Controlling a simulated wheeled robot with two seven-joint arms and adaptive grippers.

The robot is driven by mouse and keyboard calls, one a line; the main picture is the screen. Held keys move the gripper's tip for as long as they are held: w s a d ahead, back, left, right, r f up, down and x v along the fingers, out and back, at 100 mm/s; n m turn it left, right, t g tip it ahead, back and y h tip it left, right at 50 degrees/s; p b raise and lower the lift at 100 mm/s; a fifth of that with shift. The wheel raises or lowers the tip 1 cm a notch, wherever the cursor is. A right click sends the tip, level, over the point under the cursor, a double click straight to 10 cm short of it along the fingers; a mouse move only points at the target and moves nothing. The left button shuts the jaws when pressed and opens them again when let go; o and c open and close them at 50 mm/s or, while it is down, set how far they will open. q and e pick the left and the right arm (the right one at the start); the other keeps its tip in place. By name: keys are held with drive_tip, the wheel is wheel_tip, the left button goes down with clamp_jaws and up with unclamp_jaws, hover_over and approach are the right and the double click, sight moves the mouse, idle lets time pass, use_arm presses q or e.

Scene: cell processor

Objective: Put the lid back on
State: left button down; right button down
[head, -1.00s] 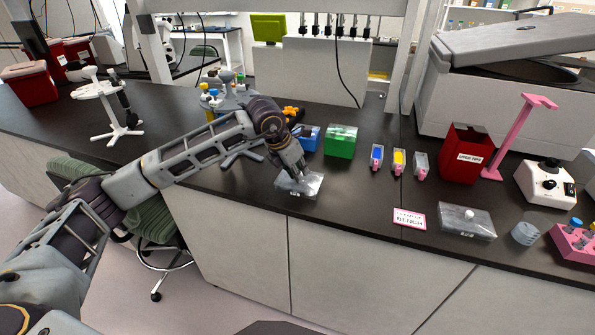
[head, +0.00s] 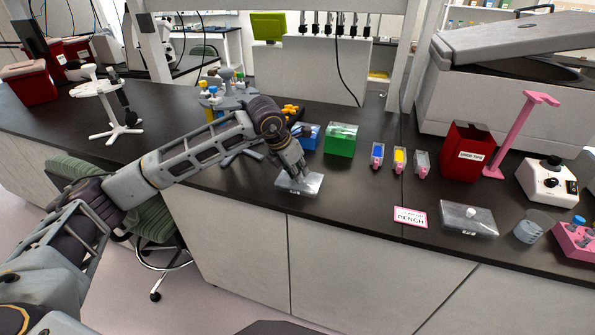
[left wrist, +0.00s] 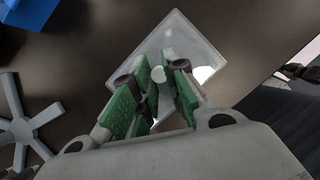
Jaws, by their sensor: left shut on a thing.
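My left gripper (head: 293,172) is over the front of the dark bench, pointing down. It is shut on the knob of a clear, square lid (head: 312,184). The left wrist view shows the lid (left wrist: 200,45) tilted across the picture, with the pale knob between the green finger pads (left wrist: 160,95). The fingers hide part of the lid. I cannot tell whether a container is under it. A similar clear flat box with a white knob on top (head: 468,219) stands further right, near the bench's front edge. My right gripper is not in view.
Behind the lid stand a blue box (head: 308,138) and a green box (head: 341,140). To the right are several small coloured cartridges (head: 398,160), a red bin (head: 467,155), a pink-edged sign (head: 410,217) and a clear cup (head: 533,228). The bench between lid and sign is clear.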

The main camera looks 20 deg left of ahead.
use_arm(q)
drive_tip(key=c, duration=1.3)
unclamp_jaws()
drive_tip(key=shift+f, duration=0.1)
drive_tip(key=shift+c, duration=0.2)
drive_tip(key=v, duration=1.2)
drive_tip(key=shift+a, duration=0.1)
